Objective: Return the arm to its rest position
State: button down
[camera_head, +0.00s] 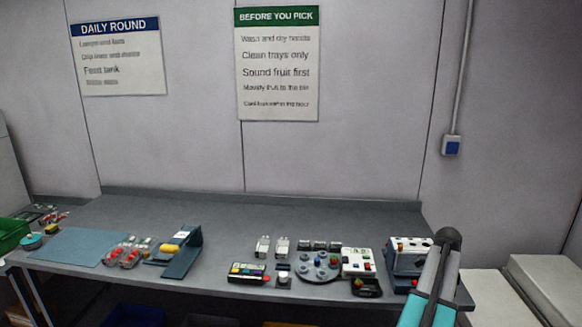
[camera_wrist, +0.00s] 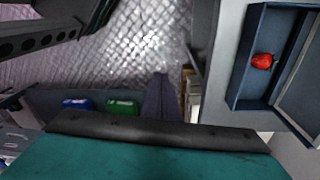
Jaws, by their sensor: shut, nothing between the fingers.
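My arm (camera_head: 434,285) shows at the lower right of the head view as two pale grey links with teal sections. They meet at a dark bend in front of the right end of the bench. In the wrist view my gripper (camera_wrist: 160,90) is a narrow grey-purple pair of fingers, shut with nothing between them. A dark bar and a teal housing fill the bottom of that view. The gripper is clear of the things around it.
The grey bench (camera_head: 240,212) holds a blue-grey mat (camera_head: 85,247), a round grey plate (camera_head: 319,273) and a box unit (camera_head: 408,257). In the wrist view a red berry (camera_wrist: 264,61) lies in a blue-grey tray (camera_wrist: 256,28). Blue (camera_wrist: 77,104) and green (camera_wrist: 122,107) bins show behind.

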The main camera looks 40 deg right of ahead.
jog(key=w+a+f+n+b, duration=0.2)
jog(key=w+a+f+n, duration=0.5)
jog(key=w+a+f, duration=0.85)
jog(key=w+a+f+n+b, duration=0.1)
jog(key=w+a+f+n, duration=0.1)
jog(key=w+a+f, duration=0.3)
jog(key=a+f+n+g+y, duration=0.1)
jog(key=a+f+n, duration=0.2)
jog(key=a, duration=0.4)
jog(key=w+a+f+n+b, duration=0.1)
jog(key=w+a+f+n, duration=0.15)
jog(key=a, duration=0.25)
jog(key=s+a+f+n+g+b, duration=0.1)
jog(key=a+f+n, duration=0.4)
jog(key=a, duration=0.6)
jog(key=s+a+f+n+g+b, duration=0.1)
jog(key=a+f+n, duration=0.1)
jog(key=a+f, duration=0.65)
jog(key=s+a+f+n+b, duration=0.1)
jog(key=s+a+f+n, duration=0.2)
jog(key=a, duration=0.4)
jog(key=s+a+f+n+g+h+b, duration=0.1)
jog(key=s+a+f+n, duration=0.2)
jog(key=s+a+n, duration=0.2)
jog(key=s+a, duration=0.2)
jog(key=s, duration=0.1)
jog(key=shift+s+a, duration=0.15)
jog(key=shift+a, duration=0.15)
jog(key=shift+r, duration=0.1)
